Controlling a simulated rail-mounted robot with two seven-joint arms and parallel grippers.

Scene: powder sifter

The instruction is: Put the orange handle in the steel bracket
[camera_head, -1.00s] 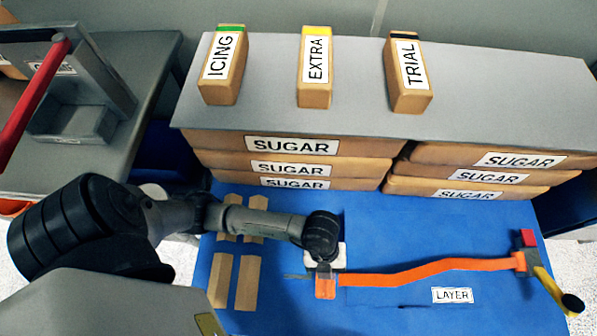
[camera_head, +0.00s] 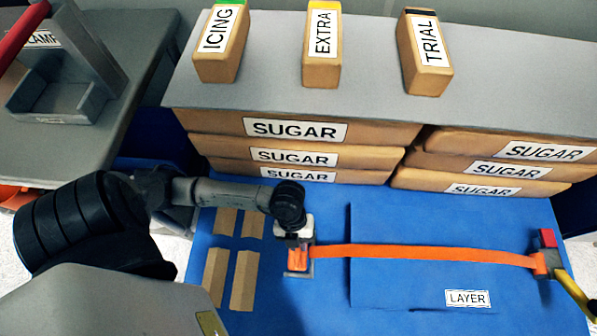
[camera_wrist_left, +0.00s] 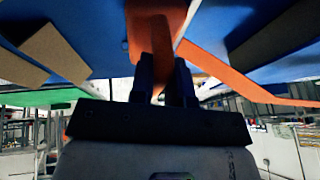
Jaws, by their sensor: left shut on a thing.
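The orange handle (camera_head: 298,257) hangs at the left end of a flat orange strap (camera_head: 420,252) over the blue surface. My left gripper (camera_head: 299,238) points down and is shut on the handle's upper part. In the left wrist view the orange handle (camera_wrist_left: 157,25) is between my dark fingers (camera_wrist_left: 165,80). The steel bracket (camera_head: 298,274) shows as a small grey piece around the handle's lower edge. The gripper and handle cover most of it, so I cannot tell whether the handle is seated in it. My right gripper is not in view.
A grey clamp with a red block (camera_head: 548,238) and yellow lever (camera_head: 573,292) holds the strap's right end. Tan strips (camera_head: 244,280) lie left of the handle. Stacked sugar packs (camera_head: 290,130) stand behind.

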